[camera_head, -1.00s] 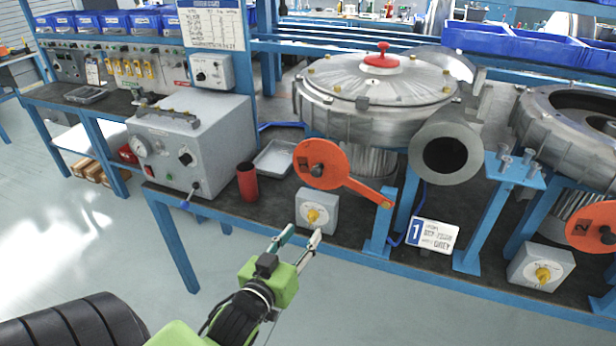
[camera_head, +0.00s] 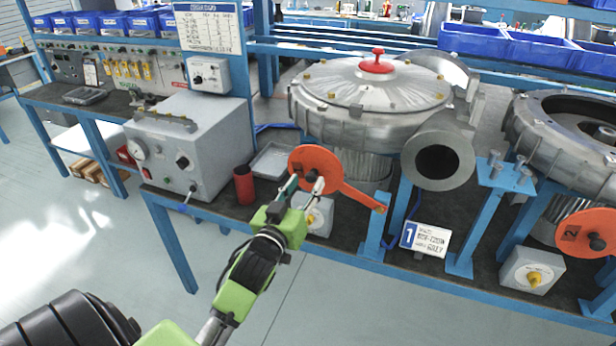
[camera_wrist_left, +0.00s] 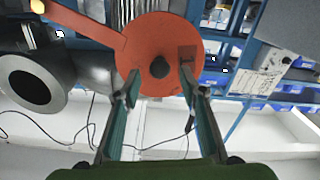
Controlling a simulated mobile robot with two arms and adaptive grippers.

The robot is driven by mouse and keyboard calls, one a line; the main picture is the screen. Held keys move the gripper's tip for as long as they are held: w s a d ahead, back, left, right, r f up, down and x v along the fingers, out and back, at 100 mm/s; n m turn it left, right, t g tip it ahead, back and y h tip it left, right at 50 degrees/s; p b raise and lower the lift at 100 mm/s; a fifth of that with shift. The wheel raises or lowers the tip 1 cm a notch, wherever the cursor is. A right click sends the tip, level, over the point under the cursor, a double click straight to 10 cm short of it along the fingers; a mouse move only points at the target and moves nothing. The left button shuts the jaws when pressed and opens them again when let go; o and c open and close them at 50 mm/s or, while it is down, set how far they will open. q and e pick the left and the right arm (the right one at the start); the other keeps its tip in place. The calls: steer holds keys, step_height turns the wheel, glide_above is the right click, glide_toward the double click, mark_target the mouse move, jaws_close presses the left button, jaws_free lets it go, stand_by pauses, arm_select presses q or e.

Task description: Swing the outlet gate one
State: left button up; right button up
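Outlet gate one is an orange disc (camera_head: 330,163) with an arm running down right to a pivot on a blue post. A dark knob (camera_wrist_left: 160,67) stands at the disc's middle. The disc hangs to the left of the blower's round outlet (camera_head: 437,167), whose dark mouth is uncovered; the outlet also shows in the left wrist view (camera_wrist_left: 30,85). My left gripper (camera_head: 305,184) is at the disc's front. In the left wrist view its open fingers (camera_wrist_left: 158,73) lie on either side of the knob, with gaps; touch cannot be told. My right gripper is not in view.
A grey box with a yellow knob (camera_head: 311,219) sits below the disc. A red cup (camera_head: 244,185) and a grey test box (camera_head: 190,145) stand left. A plate marked 1 (camera_head: 425,239) is at the bench front. A second orange gate (camera_head: 585,232) is far right.

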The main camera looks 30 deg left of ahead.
arm_select(q)
steer(key=shift+x, duration=1.2)
jaws_close()
